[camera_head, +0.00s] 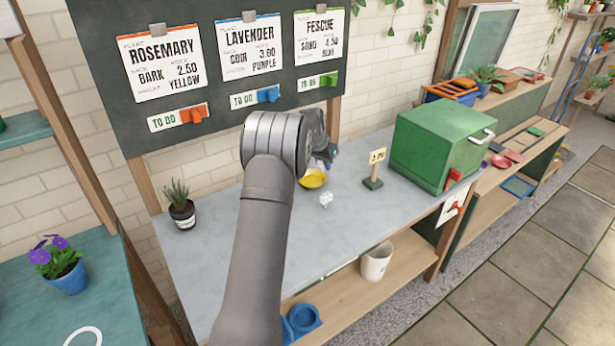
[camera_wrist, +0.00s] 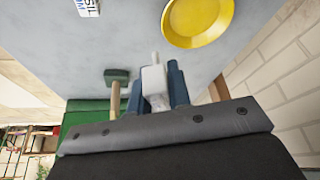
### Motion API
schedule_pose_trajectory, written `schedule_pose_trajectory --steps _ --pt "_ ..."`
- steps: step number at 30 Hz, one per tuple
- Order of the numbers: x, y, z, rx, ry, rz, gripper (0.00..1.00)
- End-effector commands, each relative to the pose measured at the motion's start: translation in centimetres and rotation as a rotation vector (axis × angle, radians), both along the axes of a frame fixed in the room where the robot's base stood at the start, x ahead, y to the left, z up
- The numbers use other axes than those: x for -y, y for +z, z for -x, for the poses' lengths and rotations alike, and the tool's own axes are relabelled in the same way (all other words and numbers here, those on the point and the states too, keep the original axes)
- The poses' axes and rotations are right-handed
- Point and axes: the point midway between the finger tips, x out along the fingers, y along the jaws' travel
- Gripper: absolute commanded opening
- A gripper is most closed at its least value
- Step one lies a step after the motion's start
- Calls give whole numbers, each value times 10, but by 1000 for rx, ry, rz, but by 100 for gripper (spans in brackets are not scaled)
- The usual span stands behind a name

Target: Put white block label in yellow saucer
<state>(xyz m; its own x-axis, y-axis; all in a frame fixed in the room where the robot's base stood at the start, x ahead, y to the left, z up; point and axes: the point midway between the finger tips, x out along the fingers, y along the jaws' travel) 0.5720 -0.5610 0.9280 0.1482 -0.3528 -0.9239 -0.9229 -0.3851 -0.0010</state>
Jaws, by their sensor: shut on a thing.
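My gripper (camera_wrist: 152,78) is shut on a white block label (camera_wrist: 153,84), a small white block with a thin pale stem, held between its two blue fingers. In the head view my gripper (camera_head: 327,157) is small and partly behind my arm, above the back of the grey bench, and the held label is not clear there. The yellow saucer (camera_head: 313,180) lies on the bench just below my gripper, partly hidden by my arm. In the wrist view the saucer (camera_wrist: 197,18) is empty where visible, beyond the fingertips and to their right; the label is apart from it.
Another small white piece (camera_head: 326,200) sits on the bench in front of the saucer. A price sign on a green base (camera_head: 373,183) and a large green box (camera_head: 440,145) stand to the right. A potted succulent (camera_head: 181,212) stands at the left. The front bench is clear.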

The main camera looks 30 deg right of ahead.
Motion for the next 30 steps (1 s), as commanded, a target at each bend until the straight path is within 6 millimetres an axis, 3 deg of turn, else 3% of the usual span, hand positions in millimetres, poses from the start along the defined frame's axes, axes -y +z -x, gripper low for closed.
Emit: schedule_pose_trajectory --steps 6,10,17,24,30 --pt "-17 -31 -48 -1 2 0 0" --pt "-23 -41 -64 0 0 0 0" --pt "-25 -52 -71 -1 -1 -1 0" --pt "-25 -84 -70 -1 -2 -1 0" --pt "-25 -85 -70 0 -2 1 0"
